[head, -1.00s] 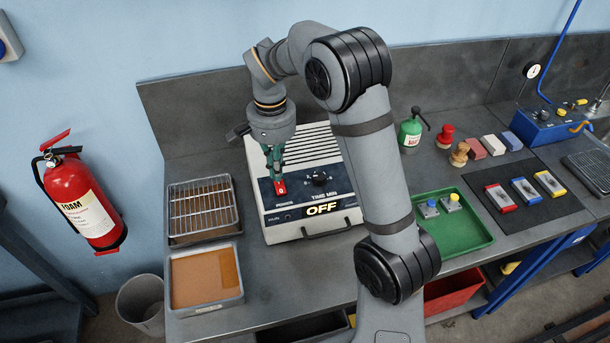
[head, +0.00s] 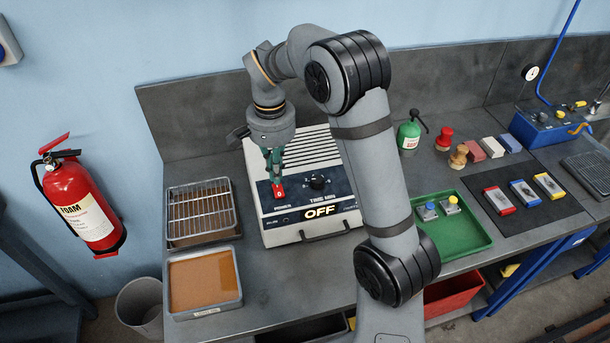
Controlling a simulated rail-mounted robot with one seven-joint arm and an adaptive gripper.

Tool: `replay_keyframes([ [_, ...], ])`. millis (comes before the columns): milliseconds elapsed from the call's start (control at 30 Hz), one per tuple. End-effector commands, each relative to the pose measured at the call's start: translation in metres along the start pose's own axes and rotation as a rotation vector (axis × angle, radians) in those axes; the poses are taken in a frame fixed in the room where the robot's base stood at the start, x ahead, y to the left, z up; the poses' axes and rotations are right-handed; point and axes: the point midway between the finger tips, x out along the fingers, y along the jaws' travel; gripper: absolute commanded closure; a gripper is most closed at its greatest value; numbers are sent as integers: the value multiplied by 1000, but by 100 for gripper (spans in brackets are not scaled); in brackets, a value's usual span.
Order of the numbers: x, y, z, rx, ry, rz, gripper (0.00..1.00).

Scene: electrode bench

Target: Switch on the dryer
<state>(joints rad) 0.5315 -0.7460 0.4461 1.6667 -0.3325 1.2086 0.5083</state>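The dryer (head: 272,233) is a pale box with a slotted top and a dark sloping front panel. Its lit sign (head: 320,211) reads OFF. A red power switch (head: 279,191) sits at the left of the panel, and a black time knob (head: 318,181) is to its right. My gripper (head: 275,178) points down right at the red switch, its fingertips at or just above the switch's upper edge. Whether they touch it cannot be made out. The fingers look close together, but their gap is too small to see.
A wire rack on a tray (head: 202,210) and a tray of brown liquid (head: 204,282) stand left of the dryer. A green tray (head: 462,247) with two small buttoned blocks lies to the right. A green bottle (head: 409,133) stands behind it.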

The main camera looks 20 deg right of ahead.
Motion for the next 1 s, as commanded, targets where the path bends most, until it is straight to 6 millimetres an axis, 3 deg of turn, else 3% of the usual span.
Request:
replay_keyframes([
  [1000, 10, 0, 0, 0, 0, 0, 100],
])
